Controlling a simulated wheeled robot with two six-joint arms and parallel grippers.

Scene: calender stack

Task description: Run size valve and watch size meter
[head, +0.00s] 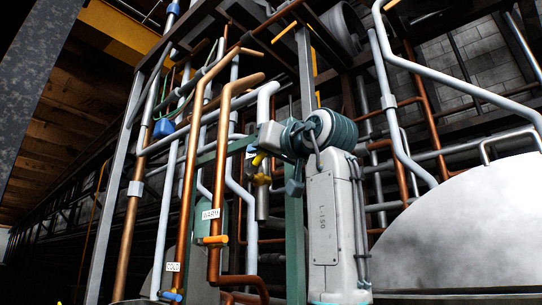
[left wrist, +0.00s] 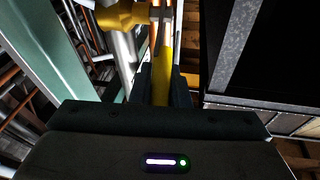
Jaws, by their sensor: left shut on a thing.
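A yellow valve (head: 262,179) sits on a grey vertical pipe in the middle of the head view. Its yellow lever (head: 258,159) points up toward my left gripper (head: 260,152). In the left wrist view the yellow lever (left wrist: 162,78) lies between the two dark fingers, and the gripper (left wrist: 162,85) is shut on it. The yellow valve body (left wrist: 120,15) shows beyond the fingertips. The fingertips are small and partly hidden in the head view. I cannot make out a size meter in either view. My right gripper is in neither view.
Copper and grey pipes crowd the space around the valve. An orange handle (head: 213,240) sits below a WARM label (head: 211,214), and a blue handle (head: 171,296) below a COLD label (head: 173,267). A green post (head: 294,235) stands close right of the valve. A large pale tank (head: 460,235) fills the right.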

